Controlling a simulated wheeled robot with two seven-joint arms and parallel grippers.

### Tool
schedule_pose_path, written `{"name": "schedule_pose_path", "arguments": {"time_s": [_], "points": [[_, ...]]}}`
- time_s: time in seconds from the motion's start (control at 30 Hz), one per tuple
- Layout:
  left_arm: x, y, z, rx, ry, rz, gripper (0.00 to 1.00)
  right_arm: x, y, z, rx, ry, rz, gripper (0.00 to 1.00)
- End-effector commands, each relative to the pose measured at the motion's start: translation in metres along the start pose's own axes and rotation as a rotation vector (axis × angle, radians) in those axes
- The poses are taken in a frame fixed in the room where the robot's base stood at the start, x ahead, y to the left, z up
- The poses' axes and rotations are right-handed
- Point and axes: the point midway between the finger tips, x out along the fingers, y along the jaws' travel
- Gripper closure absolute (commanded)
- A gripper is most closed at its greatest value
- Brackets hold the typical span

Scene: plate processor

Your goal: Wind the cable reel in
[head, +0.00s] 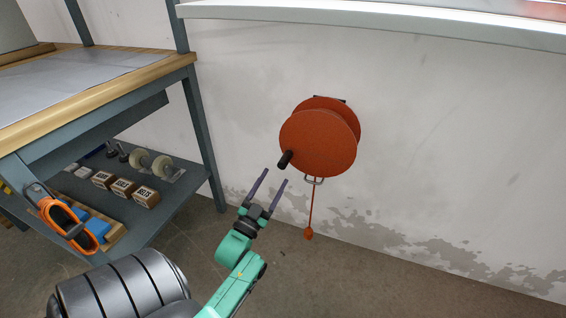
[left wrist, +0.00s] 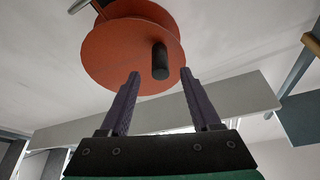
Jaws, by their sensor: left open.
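The orange-red cable reel (head: 318,142) is mounted on the wall, and it shows in the left wrist view (left wrist: 125,55). Its black crank handle (head: 285,159) sticks out from the lower left of the front disc; in the left wrist view the handle (left wrist: 160,60) lies just beyond the fingertips, between their lines. A red cable (head: 311,208) hangs below the reel through a metal guide (head: 314,181) and ends in an orange plug or stopper (head: 308,234). My left gripper (head: 276,176) is open and empty, just below the handle and apart from it. My right gripper is not in view.
A workbench (head: 108,97) with a lower shelf stands at the left. Small boxes (head: 123,188), tape rolls (head: 150,163) and a coiled orange cord (head: 64,222) are on or by it. A white ledge (head: 400,24) runs above the reel. The floor and wall right of the reel are clear.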

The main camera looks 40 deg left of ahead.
Motion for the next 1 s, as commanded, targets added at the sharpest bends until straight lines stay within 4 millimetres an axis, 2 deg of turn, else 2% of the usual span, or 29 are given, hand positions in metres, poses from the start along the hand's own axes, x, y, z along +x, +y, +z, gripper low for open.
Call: {"name": "schedule_pose_path", "arguments": {"time_s": [0.1, 0.3, 0.43, 0.63, 0.8, 1.0], "points": [[0.033, 0.001, 0.001, 0.001, 0.006, -0.001, 0.36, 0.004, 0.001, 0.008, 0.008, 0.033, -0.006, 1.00], [0.070, 0.001, 0.002, -0.001, 0.001, -0.001, 0.36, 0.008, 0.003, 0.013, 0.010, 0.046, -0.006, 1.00], [0.078, 0.000, 0.001, -0.001, -0.002, 0.000, 0.36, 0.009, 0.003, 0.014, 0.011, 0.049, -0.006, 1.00], [0.078, 0.000, 0.001, -0.001, -0.002, 0.000, 0.36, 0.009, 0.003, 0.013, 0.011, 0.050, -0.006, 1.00], [0.078, 0.000, 0.001, -0.001, -0.002, 0.000, 1.00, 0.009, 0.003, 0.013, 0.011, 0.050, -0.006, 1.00], [0.078, 0.000, 0.001, -0.001, -0.002, 0.000, 1.00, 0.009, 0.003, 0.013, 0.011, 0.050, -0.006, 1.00]]}}
